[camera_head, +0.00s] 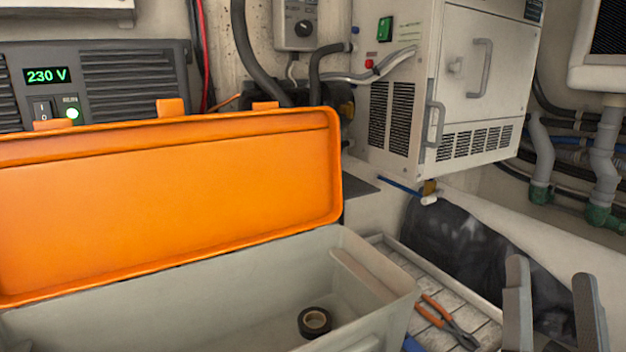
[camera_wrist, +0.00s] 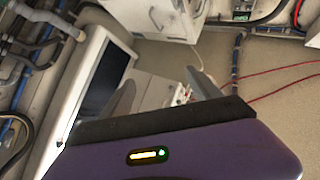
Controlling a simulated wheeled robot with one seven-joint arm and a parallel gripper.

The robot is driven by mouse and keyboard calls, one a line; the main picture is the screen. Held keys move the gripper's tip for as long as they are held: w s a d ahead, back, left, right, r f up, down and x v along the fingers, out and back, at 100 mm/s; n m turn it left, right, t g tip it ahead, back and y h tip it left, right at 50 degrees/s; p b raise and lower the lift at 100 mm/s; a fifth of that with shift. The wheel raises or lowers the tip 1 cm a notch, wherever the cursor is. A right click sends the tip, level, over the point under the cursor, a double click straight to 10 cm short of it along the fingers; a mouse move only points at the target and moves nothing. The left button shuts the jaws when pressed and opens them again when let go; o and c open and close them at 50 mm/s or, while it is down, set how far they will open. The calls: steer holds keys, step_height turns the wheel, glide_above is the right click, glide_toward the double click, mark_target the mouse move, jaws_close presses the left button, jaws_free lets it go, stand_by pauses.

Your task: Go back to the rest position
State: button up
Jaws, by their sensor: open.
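My gripper (camera_head: 552,275) is at the lower right of the head view, its two grey fingers pointing up and spread apart. Nothing shows between them. In the wrist view the fingers (camera_wrist: 163,85) stand apart above my purple gripper body, with only background between them. The gripper is to the right of the tray with the pliers and in front of a dark bag.
A grey box (camera_head: 372,300) with an open orange lid (camera_head: 170,205) holds a black tape roll (camera_head: 314,322). Orange-handled pliers (camera_head: 440,315) lie on a tray (camera_head: 398,262). A dark bag (camera_head: 460,250) lies behind. A white cabinet (camera_head: 470,120) stands above.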

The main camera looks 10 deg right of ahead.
steer(key=s+a+f+n+g+y, duration=0.1)
steer(key=s+a+f+g+y, duration=0.2)
steer(key=f, duration=0.6)
steer(key=s+a+f+n+g+y, duration=0.1)
steer(key=s+a+f+n, duration=0.1)
steer(key=s+f, duration=0.45)
steer(key=s+a+f+n+g+y, duration=0.2)
steer(key=s+f+n+y, duration=0.1)
steer(key=s+f, duration=0.3)
steer(key=s+a+f+n+g+y, duration=0.2)
steer(key=s+a+f+n+y, duration=0.1)
steer(key=s+f, duration=0.4)
steer(key=shift+s+a+f+g+y, duration=0.15)
steer(key=shift+s+a+g+y, duration=0.2)
steer(key=shift+y, duration=0.55)
